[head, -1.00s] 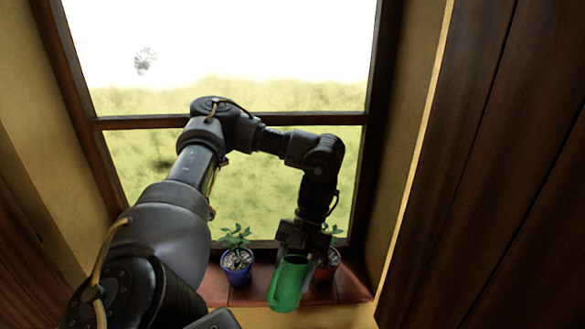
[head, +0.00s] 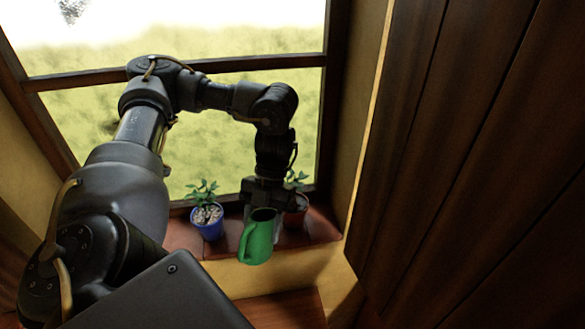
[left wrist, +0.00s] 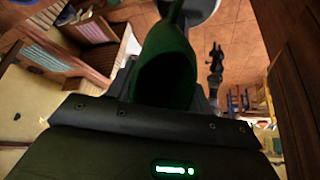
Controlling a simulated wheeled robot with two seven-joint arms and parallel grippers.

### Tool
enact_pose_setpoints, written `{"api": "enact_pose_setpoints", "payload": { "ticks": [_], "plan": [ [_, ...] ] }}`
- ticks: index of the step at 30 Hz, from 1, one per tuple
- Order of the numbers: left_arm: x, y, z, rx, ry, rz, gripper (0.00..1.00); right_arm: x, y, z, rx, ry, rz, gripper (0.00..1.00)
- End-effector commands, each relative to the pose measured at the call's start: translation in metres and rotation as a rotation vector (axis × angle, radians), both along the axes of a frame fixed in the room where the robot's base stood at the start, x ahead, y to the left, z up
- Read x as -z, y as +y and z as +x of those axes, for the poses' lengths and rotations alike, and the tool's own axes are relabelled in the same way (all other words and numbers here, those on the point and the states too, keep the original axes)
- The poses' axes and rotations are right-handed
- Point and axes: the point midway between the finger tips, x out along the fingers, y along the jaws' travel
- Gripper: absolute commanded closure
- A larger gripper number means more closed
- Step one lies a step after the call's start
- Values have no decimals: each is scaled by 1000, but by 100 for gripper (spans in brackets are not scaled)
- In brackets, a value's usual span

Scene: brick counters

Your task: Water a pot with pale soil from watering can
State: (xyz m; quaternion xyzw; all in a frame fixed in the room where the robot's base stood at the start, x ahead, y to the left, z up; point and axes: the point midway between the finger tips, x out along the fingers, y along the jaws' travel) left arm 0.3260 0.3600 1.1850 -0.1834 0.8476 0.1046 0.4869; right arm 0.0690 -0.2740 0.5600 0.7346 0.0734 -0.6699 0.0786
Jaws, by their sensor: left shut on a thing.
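My left gripper (head: 264,207) is shut on the green watering can (head: 258,240), in front of the window sill. The can's dark opening faces up and its handle shows on the left. Its spout cannot be made out in the head view. The can fills the upper middle of the left wrist view (left wrist: 165,72). A blue pot (head: 208,230) with a leafy plant and pale, greyish soil stands on the sill, left of the can. A reddish pot (head: 296,218) with a plant stands right of the gripper, partly hidden behind it; its soil is hard to see.
The brown-red sill (head: 322,230) runs under the window (head: 235,135), with bare room at its right end. A dark wooden panel (head: 450,150) fills the right side. A wooden surface (head: 285,308) lies below the sill.

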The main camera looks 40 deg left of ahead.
Motion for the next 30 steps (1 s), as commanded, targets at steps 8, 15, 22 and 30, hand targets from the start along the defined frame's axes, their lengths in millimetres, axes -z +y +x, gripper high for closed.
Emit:
{"api": "enact_pose_setpoints", "payload": {
  "ticks": [8, 15, 22, 30],
  "plan": [
    [17, -2, -3, 1, -90, 40, 89, 10, 0, 0, 0, 0, 0, 64],
    [22, -2, -3, 2, -122, 54, 89, 12, 0, 0, 0, 0, 0, 64],
    [35, -2, -4, 1, -202, 90, 89, 17, 0, 0, 0, 0, 0, 64],
    [45, -2, -4, 3, -243, 112, 89, 24, 0, 0, 0, 0, 0, 64]
  ]
}}
